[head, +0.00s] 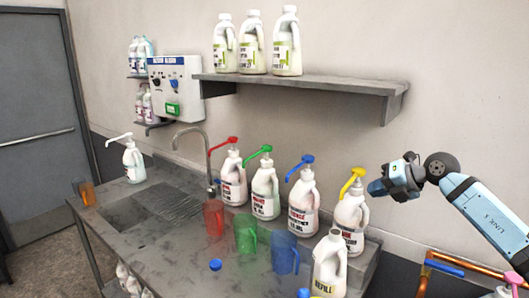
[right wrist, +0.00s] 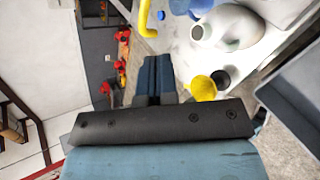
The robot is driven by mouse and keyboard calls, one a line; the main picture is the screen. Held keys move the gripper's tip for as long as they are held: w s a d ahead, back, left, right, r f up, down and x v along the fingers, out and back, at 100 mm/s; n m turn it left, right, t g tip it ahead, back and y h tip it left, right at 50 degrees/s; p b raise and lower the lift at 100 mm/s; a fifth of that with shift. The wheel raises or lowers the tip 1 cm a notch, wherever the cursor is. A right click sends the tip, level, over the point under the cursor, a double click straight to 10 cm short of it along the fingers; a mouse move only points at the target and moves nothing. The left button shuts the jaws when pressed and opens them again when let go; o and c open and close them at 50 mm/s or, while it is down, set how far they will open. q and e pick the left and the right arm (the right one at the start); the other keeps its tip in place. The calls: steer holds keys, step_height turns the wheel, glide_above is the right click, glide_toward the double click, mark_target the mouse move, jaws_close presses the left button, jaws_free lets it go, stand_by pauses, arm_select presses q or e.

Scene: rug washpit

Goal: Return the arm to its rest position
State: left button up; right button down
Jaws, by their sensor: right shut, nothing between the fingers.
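My right arm comes in from the right in the head view, and its gripper (head: 376,188) is in the air above the right part of the counter. It is beside the bottle with the yellow pump (head: 350,212), apart from it as far as I can tell. In the right wrist view the two dark blue fingers (right wrist: 155,72) are together with nothing between them. My left gripper is in neither view.
A metal counter (head: 150,240) bears bottles with red, green and blue pumps, coloured cups and an open white refill jug (head: 328,262). A wall shelf (head: 300,84) holds three jugs. Copper pipes (head: 450,262) run at lower right. Air around the gripper looks clear.

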steer(key=s+a+f+m+y, duration=0.1)
steer(key=s+a+f+y, duration=0.5)
steer(key=a+f, duration=0.35)
steer(key=s+a+f+m+t, duration=0.1)
steer(key=s+f+m+t, duration=0.1)
steer(key=s+f+m, duration=0.1)
steer(key=s+a+f+m+t, duration=0.1)
steer(key=s+f+m+t, duration=0.2)
steer(key=m, duration=0.3)
steer(key=s+a+f+m+t, duration=0.1)
steer(key=s+f+m+t, duration=0.2)
steer(key=s+f+m, duration=0.1)
steer(key=shift+s+a+f+h, duration=0.15)
steer(key=shift+s+f+h, duration=0.15)
steer(key=shift+f, duration=0.05)
steer(key=s+d+f+m+g+h, duration=0.1)
steer(key=s+f+m+g+h, duration=0.1)
steer(key=s+f+m+h, duration=0.3)
steer(key=s+d+f+m+g+h, duration=0.2)
steer(key=s+f+m+h, duration=0.3)
steer(key=s+f+m, duration=0.6)
steer(key=s+f, duration=0.5)
steer(key=s, duration=0.4)
steer(key=shift+d+f+m+h, duration=0.2)
steer(key=shift+f+m+h, duration=0.1)
steer(key=shift+m, duration=0.1)
